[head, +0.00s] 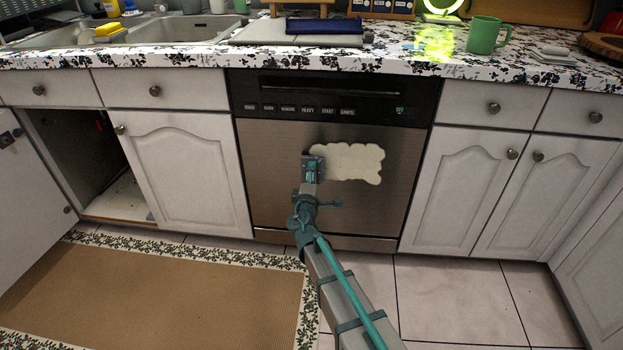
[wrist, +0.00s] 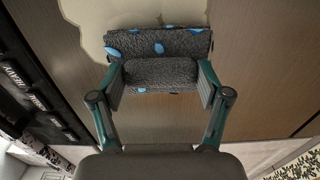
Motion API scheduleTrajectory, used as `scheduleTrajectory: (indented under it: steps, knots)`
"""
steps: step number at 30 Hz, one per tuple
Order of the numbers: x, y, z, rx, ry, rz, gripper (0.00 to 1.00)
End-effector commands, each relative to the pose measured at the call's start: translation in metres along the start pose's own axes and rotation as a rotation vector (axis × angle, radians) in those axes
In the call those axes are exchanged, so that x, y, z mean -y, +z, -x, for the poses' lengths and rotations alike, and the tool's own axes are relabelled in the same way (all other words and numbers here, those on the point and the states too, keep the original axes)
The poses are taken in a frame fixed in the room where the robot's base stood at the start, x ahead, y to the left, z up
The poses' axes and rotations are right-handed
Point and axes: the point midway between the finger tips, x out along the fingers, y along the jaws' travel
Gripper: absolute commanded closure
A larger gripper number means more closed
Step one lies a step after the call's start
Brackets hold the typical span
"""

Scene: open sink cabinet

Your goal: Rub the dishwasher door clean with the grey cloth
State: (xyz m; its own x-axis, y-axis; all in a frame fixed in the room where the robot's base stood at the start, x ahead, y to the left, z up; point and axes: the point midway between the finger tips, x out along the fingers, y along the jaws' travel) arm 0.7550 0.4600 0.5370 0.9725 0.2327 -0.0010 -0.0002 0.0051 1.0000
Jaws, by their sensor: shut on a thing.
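The dishwasher door (head: 275,190) is brushed steel, upright and closed. A cream-coloured stain (head: 350,162) with a wavy edge spreads over its middle; part of it also shows at the top of the wrist view (wrist: 90,15). My gripper (head: 312,172) is in front of the door at the stain's left end. In the wrist view my gripper (wrist: 160,82) is shut on the grey cloth (wrist: 160,44), which has blue spots. The cloth overlaps the stain's edge in that view and hides part of it. I cannot tell whether the cloth touches the door.
A black control panel (head: 320,100) runs above the door. At left, a cabinet door (head: 25,200) stands open beside an open compartment. The counter above holds a green mug (head: 487,35) and a yellow sponge (head: 108,29) by the sink. A brown mat (head: 170,295) lies on the floor.

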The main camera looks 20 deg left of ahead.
Motion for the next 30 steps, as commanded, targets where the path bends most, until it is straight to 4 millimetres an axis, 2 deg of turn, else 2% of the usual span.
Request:
scheduleTrajectory:
  steps: [22, 30]
  knots:
    - [-0.001, 0.0, -0.012, 0.0, 0.001, 0.0, 0.52]
    - [0.002, 0.011, -0.009, 0.0, 0.001, 0.0, 0.52]
